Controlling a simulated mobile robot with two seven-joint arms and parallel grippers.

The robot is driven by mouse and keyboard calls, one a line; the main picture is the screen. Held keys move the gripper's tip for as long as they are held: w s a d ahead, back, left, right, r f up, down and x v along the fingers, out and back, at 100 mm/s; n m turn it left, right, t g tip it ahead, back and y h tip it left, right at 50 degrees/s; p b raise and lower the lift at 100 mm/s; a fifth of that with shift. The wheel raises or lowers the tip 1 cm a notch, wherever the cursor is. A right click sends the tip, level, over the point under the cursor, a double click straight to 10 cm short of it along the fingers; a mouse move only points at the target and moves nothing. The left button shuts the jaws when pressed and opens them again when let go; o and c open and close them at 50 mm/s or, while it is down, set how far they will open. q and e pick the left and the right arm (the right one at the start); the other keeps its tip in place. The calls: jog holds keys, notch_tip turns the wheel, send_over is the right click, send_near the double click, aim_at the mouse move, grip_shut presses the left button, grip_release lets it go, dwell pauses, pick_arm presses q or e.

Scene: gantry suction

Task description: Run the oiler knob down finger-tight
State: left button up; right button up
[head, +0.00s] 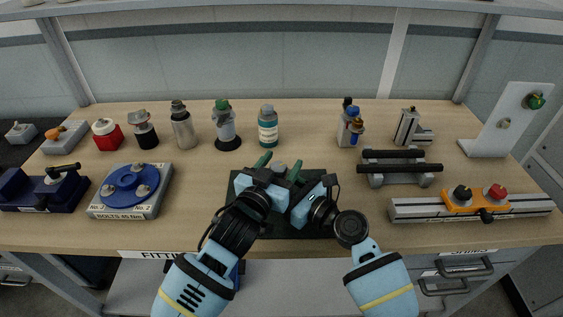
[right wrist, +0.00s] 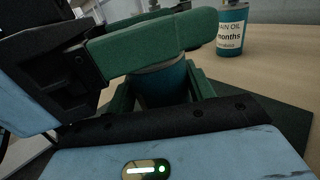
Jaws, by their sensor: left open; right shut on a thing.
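A held piece with a teal cylindrical body (right wrist: 165,84) stands upright over the dark mat; its grey top (head: 280,168) shows in the head view. I take it for the oiler; no separate knob can be made out. My right gripper (right wrist: 160,95) is shut on the teal body low down. My left gripper (head: 278,165) is open, its green fingers on either side of the grey top. In the right wrist view one left finger (right wrist: 150,45) crosses in front and hides the upper part. Whether the left fingers touch it I cannot tell.
A teal labelled bottle (head: 268,128) and a green-topped container (head: 224,125) stand behind the dark mat (head: 322,232). A blue round fixture (head: 130,183) sits to the left. A rack with black bars (head: 400,169) and an orange-clamped rail (head: 420,208) are to the right.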

pick_arm(q)
jog(key=shift+w+d, duration=0.15)
jog(key=shift+w, duration=0.15)
jog(key=c, duration=1)
jog(key=shift+h, duration=0.3)
jog(key=shift+d+m+g+h, duration=0.1)
jog(key=shift+m+g+h, duration=0.5)
jog(key=shift+m+h, duration=0.15)
jog(key=shift+s+h, duration=0.1)
jog(key=shift+h, duration=0.15)
jog(key=o, duration=1)
